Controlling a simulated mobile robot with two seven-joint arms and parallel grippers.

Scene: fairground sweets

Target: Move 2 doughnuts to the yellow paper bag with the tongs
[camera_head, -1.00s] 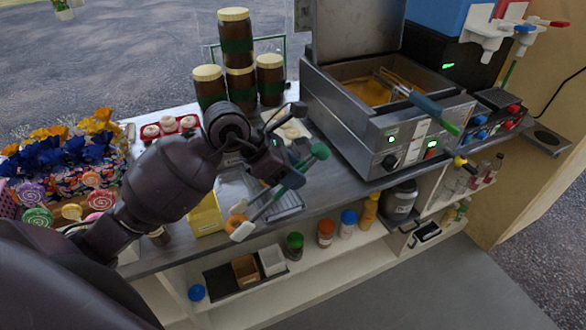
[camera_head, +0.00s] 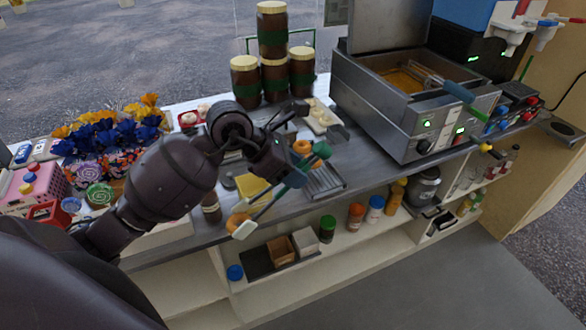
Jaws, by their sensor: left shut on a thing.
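My left gripper (camera_head: 283,170) is shut on the tongs (camera_head: 266,207), which have dark green handles and pale tips and point down and left. An orange-brown doughnut (camera_head: 236,220) is at the tongs' tips and looks pinched between them, above the counter's front edge. The yellow paper bag (camera_head: 253,187) is on the counter behind the tongs, partly hidden by them and my arm. Another doughnut (camera_head: 302,147) shows just behind the gripper, near the metal rack (camera_head: 324,182). My right gripper is not in view.
The fryer (camera_head: 410,110) stands at the right, with brown jars (camera_head: 272,80) at the back. Sweets and lollipops (camera_head: 98,195) crowd the left. A shelf below holds bottles (camera_head: 356,214) and small boxes (camera_head: 281,250). A dark jar (camera_head: 211,208) stands by the bag.

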